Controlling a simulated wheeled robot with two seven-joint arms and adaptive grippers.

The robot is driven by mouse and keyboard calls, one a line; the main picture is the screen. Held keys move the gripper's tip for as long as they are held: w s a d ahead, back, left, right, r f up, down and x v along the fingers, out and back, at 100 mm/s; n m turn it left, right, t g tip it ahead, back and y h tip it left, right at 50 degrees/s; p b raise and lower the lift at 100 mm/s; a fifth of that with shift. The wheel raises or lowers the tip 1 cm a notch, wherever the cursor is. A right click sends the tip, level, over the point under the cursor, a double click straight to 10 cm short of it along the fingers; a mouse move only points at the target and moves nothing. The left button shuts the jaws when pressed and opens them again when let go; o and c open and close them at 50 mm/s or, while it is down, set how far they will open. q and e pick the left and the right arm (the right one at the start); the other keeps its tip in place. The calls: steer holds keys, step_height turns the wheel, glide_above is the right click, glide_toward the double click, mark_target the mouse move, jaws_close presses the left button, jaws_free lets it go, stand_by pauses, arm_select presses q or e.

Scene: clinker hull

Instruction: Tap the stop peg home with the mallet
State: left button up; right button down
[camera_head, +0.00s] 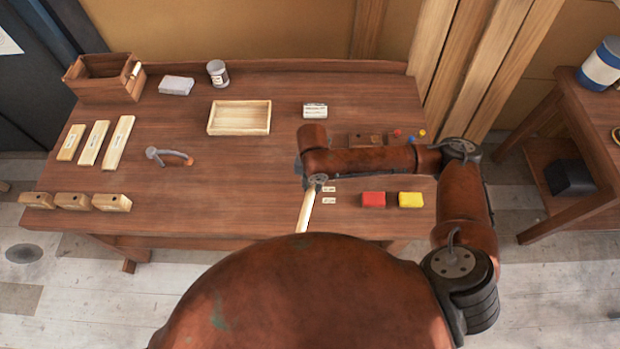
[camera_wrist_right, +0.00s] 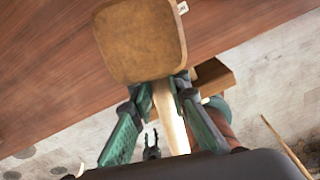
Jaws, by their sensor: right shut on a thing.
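The mallet shows in the right wrist view, with a broad brown wooden head (camera_wrist_right: 140,42) and a pale handle (camera_wrist_right: 172,122). My right gripper (camera_wrist_right: 161,90) is shut on the handle just below the head. In the head view, the pale handle (camera_head: 306,211) sticks out below my right wrist towards the front edge of the bench; the mallet head is hidden behind my arm. I cannot make out the stop peg for certain. Three drilled wooden blocks (camera_head: 72,200) stand along the front left edge. My left gripper is not seen in the head view.
The bench (camera_head: 230,195) has free room in its middle. A claw-shaped tool (camera_head: 170,157), a pale tray (camera_head: 240,131), three wooden bars (camera_head: 93,143), and red (camera_head: 373,199) and yellow (camera_head: 410,199) blocks lie on it. A box (camera_head: 104,85) and can (camera_head: 217,74) stand behind.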

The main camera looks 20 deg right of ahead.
steer(key=shift+a+r+n+p, duration=0.15)
steer(key=shift+r+n+p, duration=0.05)
steer(key=shift+n, duration=0.35)
steer(key=shift+a+r+n+p, duration=0.15)
steer(key=shift+n+p, duration=0.05)
steer(key=shift+n, duration=0.35)
steer(key=shift+f, duration=0.1)
step_height(320, 180, down, 4)
steer(key=b, duration=0.4)
steer(key=shift+b, duration=0.35)
step_height(320, 180, down, 8)
steer(key=f, duration=0.1)
step_height(320, 180, up, 10)
steer(key=shift+w+f, duration=0.1)
steer(key=shift+f, duration=0.4)
